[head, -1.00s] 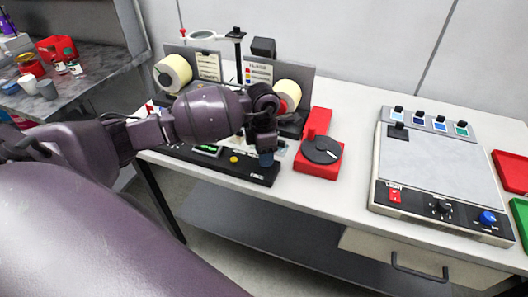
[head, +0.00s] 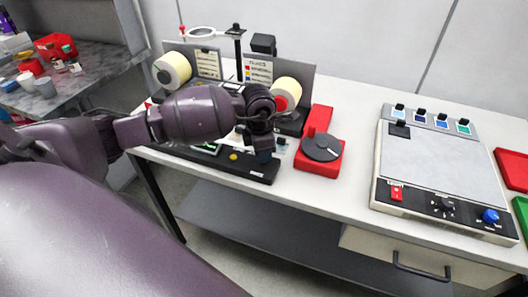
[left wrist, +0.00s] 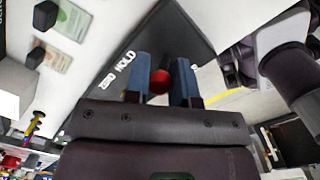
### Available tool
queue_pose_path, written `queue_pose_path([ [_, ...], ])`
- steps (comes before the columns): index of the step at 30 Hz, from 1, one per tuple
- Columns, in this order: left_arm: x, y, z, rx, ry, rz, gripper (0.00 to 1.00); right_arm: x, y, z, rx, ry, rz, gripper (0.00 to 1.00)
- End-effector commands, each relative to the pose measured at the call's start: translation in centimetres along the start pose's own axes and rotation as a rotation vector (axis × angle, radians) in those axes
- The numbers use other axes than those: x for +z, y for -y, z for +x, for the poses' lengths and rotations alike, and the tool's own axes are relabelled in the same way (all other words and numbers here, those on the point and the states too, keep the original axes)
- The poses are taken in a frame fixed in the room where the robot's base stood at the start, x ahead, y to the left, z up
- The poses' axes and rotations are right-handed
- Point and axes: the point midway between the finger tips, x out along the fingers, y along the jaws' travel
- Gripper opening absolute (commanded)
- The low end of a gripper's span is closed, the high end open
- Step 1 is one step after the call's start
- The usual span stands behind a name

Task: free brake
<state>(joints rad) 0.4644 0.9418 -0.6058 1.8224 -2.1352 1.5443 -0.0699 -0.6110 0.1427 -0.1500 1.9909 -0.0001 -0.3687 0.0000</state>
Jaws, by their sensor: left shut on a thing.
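The label rewinder stands on the white bench, with a black base (head: 243,168), a grey back plate (head: 301,84) and two cream label rolls, one at left (head: 173,68) and one at right (head: 286,91). My left gripper (head: 264,153) is low over the front right of the base. In the left wrist view its two blue fingers (left wrist: 163,82) are shut on a small red-tipped knob (left wrist: 160,80) on a dark panel (left wrist: 165,35) marked "ZERO" and "HOLD". The knob's lower part is hidden. My left arm covers the rewinder's middle. My right gripper is not in view.
A red unit with a black disc (head: 321,147) stands close to the right of the rewinder. A flat control device (head: 443,165) with knobs lies farther right, near red (head: 514,169) and green trays. Bench top between them is clear.

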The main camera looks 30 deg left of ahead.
Motion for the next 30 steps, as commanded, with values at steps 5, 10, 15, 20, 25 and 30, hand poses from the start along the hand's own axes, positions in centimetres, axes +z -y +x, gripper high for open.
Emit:
queue_pose_path([
  [5,-0.5,0.6,0.3,0.116,0.074,0.011,0.00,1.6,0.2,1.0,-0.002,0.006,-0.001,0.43],
  [10,-0.8,1.2,0.3,0.226,0.147,0.017,0.00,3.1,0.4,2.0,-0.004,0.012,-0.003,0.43],
  [15,-1.1,1.7,0.4,0.321,0.209,0.021,0.00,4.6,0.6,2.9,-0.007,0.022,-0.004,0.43],
  [20,-1.3,1.9,0.3,0.388,0.253,0.023,0.00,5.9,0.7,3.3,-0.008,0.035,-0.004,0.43],
  [25,-1.4,2.1,0.2,0.431,0.281,0.025,0.00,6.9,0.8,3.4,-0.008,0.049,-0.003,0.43],
  [30,-1.4,2.2,0.0,0.450,0.294,0.025,0.00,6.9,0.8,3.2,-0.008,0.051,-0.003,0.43],
])
